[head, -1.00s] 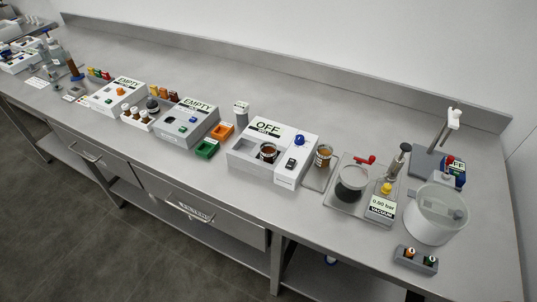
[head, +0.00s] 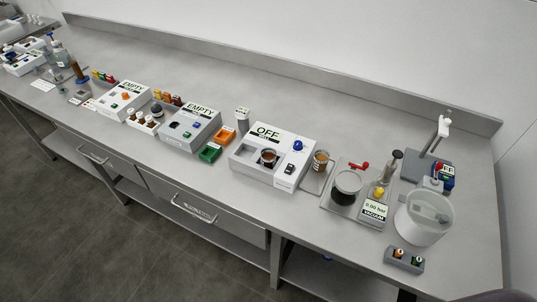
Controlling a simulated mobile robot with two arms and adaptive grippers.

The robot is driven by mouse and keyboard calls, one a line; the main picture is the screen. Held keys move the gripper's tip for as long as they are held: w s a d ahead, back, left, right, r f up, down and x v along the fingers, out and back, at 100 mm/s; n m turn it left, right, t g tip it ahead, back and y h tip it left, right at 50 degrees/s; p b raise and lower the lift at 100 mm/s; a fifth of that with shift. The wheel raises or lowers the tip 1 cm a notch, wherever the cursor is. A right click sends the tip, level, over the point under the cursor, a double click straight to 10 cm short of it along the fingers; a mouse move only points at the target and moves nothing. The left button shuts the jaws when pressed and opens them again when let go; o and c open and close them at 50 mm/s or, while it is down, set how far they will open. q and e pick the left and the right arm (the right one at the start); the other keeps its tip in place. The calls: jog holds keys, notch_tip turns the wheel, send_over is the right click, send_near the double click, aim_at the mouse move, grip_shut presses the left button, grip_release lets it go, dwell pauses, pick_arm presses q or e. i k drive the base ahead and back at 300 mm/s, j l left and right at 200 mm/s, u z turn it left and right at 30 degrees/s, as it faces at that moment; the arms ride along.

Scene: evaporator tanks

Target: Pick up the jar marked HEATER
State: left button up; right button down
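No jar carries a HEATER label that I can read at this size. One jar with brown contents (head: 268,158) sits in the round well of the white box marked OFF (head: 258,181). Another jar with brown contents and a pale label (head: 321,160) stands on a flat grey pad (head: 316,182) just right of that box. A dark round vessel (head: 346,186) sits on the plate of the vacuum unit (head: 343,215). Neither gripper can be made out.
A white bucket-like container (head: 418,222) and a grey block with two small bottles (head: 404,260) stand at the right. Two boxes marked EMPTY (head: 190,125) (head: 123,99) and green (head: 209,153) and orange (head: 223,135) trays stand left. The back strip of the steel bench is clear.

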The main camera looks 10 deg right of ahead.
aim_at(267, 153)
jog(key=k+z, duration=0.45)
jog(key=k+l+z, duration=0.4)
jog(key=l+z, duration=0.15)
